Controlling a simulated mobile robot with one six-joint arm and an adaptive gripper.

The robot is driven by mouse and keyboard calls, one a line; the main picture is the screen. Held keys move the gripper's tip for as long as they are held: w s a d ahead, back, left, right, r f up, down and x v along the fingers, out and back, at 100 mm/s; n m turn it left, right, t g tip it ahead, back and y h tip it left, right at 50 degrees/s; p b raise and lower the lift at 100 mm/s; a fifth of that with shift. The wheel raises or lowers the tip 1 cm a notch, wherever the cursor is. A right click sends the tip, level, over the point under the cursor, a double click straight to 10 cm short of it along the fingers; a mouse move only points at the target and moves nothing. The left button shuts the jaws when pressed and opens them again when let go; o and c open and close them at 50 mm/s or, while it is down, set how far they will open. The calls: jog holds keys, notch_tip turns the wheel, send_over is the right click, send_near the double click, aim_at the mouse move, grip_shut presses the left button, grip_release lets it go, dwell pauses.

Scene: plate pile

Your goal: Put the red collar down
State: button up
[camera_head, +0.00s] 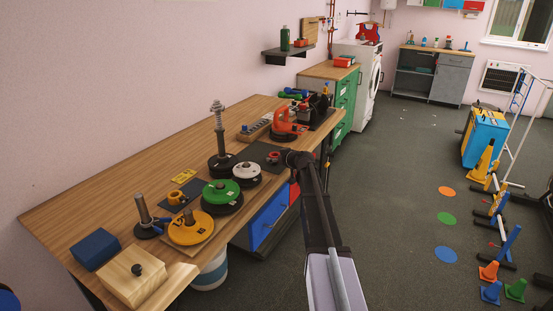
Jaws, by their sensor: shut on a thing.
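The red collar (273,157) is a small ring at the tip of my gripper (282,156), over a dark square mat (254,151) on the wooden workbench. My gripper comes in from the right and is shut on the collar. Whether the collar touches the mat or hangs just above it, I cannot tell. The gripper's fingers are small and dark, and partly hidden by the wrist.
Left of the mat stand a tall post with a spring (219,125), a white plate (247,170), a green plate (221,190) and a yellow plate (190,227). An orange kettlebell-like object (287,127) stands behind.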

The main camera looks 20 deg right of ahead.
jog(key=shift+s+f, duration=0.1)
jog(key=shift+f, duration=0.1)
jog(key=shift+f, duration=0.25)
jog(key=shift+c, duration=0.5)
jog(key=o, duration=1)
jog(key=shift+o, duration=0.4)
jog(key=shift+r, duration=0.15)
jog(key=shift+r+p, duration=0.5)
jog(key=shift+r, duration=0.05)
jog(key=p+v, duration=0.4)
jog(key=v, duration=0.7)
jog(key=shift+s, duration=0.35)
